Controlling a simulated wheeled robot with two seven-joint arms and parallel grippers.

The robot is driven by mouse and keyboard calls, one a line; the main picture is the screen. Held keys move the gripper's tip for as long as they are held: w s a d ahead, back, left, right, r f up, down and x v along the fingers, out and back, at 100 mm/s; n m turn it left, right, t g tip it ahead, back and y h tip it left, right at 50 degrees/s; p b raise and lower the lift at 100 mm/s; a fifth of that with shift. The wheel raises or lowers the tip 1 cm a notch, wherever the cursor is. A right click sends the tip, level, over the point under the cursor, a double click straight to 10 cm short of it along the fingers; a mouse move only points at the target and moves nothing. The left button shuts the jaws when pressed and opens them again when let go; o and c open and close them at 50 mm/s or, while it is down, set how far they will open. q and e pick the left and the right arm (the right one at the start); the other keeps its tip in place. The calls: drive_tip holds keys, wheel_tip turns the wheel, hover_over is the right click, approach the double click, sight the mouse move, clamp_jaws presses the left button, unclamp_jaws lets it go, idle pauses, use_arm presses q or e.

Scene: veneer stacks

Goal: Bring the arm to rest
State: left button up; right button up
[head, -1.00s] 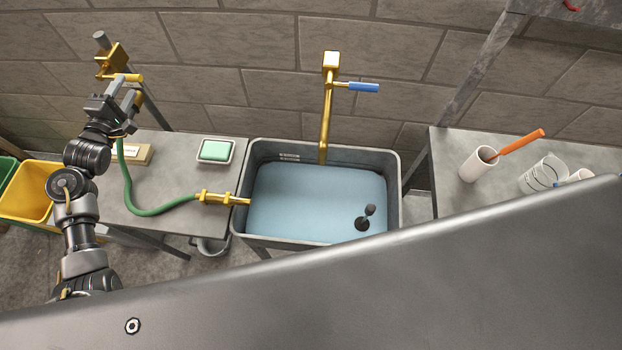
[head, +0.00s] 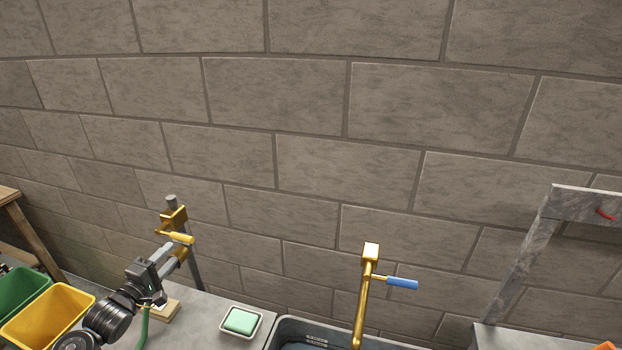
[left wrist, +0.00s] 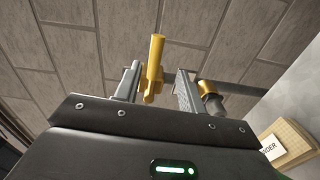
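My left gripper (head: 172,254) is at the brass tap on the wall-side post at the lower left of the head view. Its two fingers stand apart in the left wrist view (left wrist: 158,88). The tap's yellow lever (head: 177,237) shows between and beyond the fingers in the left wrist view (left wrist: 154,62), with a gap to the right finger. Whether the lever touches the left finger I cannot tell. My right gripper is not in view.
A green hose (head: 144,325) hangs below the gripper, near a labelled block (head: 170,310). A soap dish (head: 241,322), a sink (head: 290,325) and a brass faucet (head: 365,290) with a blue lever stand to the right. Yellow (head: 48,318) and green bins are at left.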

use_arm(q)
drive_tip(key=s+d+f+m+g+y, duration=0.2)
drive_tip(key=s+d+f+m+g, duration=0.15)
drive_tip(key=s+f, duration=0.35)
drive_tip(key=s+d+f+m+g+y, duration=0.25)
drive_tip(key=s+f+m, duration=0.2)
drive_tip(key=s, duration=0.45)
drive_tip(key=s+d+f+m+g+y, duration=0.15)
drive_tip(key=s+m+g, duration=0.25)
drive_tip(key=s, duration=0.8)
drive_tip(key=s+d+f+m+g, duration=0.1)
drive_tip(key=s+d+m+g, duration=0.2)
drive_tip(key=s, duration=1)
wheel_tip(320, 180, down, 36)
drive_tip(key=s+f+g+b, duration=0.1)
drive_tip(key=s+g+b, duration=0.1)
drive_tip(key=b, duration=0.7)
drive_tip(key=s+a+f+b, duration=0.1)
drive_tip(key=s+f+b, duration=0.1)
drive_tip(key=s+f, duration=0.5)
drive_tip(key=s+a+f+m+b, duration=0.1)
drive_tip(key=s+a+f+b, duration=0.1)
drive_tip(key=s+f, duration=0.6)
wheel_tip(320, 180, down, 4)
drive_tip(key=shift+s+f+g+b, duration=0.1)
drive_tip(key=shift+s+g+b, duration=0.25)
drive_tip(key=shift+b, duration=0.3)
